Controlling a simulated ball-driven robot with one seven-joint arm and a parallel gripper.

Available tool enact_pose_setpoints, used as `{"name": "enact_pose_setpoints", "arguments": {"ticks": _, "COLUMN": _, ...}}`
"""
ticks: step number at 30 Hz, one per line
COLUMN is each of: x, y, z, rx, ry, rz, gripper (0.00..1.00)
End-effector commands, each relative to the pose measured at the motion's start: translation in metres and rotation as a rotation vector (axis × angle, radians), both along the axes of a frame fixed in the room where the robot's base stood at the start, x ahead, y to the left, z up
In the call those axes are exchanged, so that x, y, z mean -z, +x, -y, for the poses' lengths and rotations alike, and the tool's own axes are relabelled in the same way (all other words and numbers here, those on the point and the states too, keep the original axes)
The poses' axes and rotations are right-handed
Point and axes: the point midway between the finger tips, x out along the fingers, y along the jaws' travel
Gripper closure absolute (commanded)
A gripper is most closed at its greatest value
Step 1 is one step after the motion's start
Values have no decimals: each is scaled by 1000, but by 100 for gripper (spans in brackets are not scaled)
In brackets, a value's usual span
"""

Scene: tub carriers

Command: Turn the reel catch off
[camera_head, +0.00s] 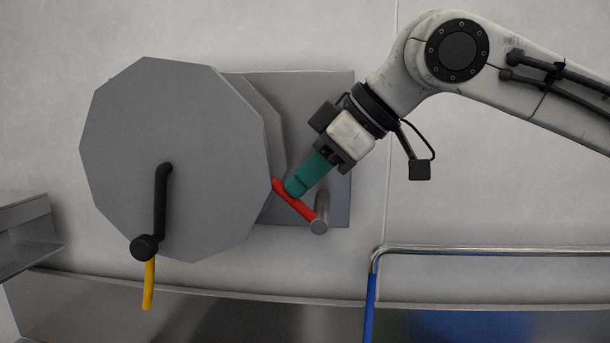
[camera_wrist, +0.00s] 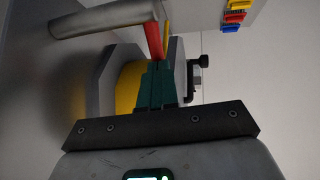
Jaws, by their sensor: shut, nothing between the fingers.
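The reel catch is a red lever (camera_head: 300,206) on a grey pivot post (camera_head: 320,213), standing out from the grey back plate (camera_head: 330,110). It slants up and left from the post, with its tip by the edge of the large grey reel (camera_head: 180,130). My gripper (camera_head: 294,188) is shut, its teal fingers at the upper side of the lever near its tip; I cannot tell whether they touch. In the wrist view the shut fingers (camera_wrist: 157,80) are just below the red lever (camera_wrist: 154,40), which joins the grey post (camera_wrist: 105,18).
A black crank (camera_head: 160,200) is on the reel's face, and a yellow strip (camera_head: 149,283) hangs below it. A metal rail (camera_head: 480,250) with a blue post is at lower right. A grey ledge (camera_head: 30,225) is at left. Red, yellow and blue pieces (camera_wrist: 234,16) show in the wrist view.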

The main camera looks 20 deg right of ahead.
Motion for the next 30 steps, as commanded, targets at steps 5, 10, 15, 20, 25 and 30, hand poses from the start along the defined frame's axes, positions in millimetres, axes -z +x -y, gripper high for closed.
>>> {"name": "enact_pose_setpoints", "arguments": {"ticks": 5, "x": 0, "y": 0, "z": -1, "rx": -1, "ry": 1, "rz": -1, "gripper": 100}}
{"name": "enact_pose_setpoints", "arguments": {"ticks": 10, "x": 1, "y": 2, "z": -7, "rx": -5, "ry": 5, "rz": -2, "gripper": 100}}
{"name": "enact_pose_setpoints", "arguments": {"ticks": 15, "x": 3, "y": 3, "z": -9, "rx": -1, "ry": 1, "rz": 0, "gripper": 100}}
{"name": "enact_pose_setpoints", "arguments": {"ticks": 20, "x": 3, "y": 3, "z": -8, "rx": -1, "ry": 1, "rz": 0, "gripper": 100}}
{"name": "enact_pose_setpoints", "arguments": {"ticks": 25, "x": 0, "y": 3, "z": -9, "rx": -1, "ry": 1, "rz": 0, "gripper": 100}}
{"name": "enact_pose_setpoints", "arguments": {"ticks": 30, "x": -14, "y": 6, "z": -12, "rx": -3, "ry": 3, "rz": 0, "gripper": 100}}
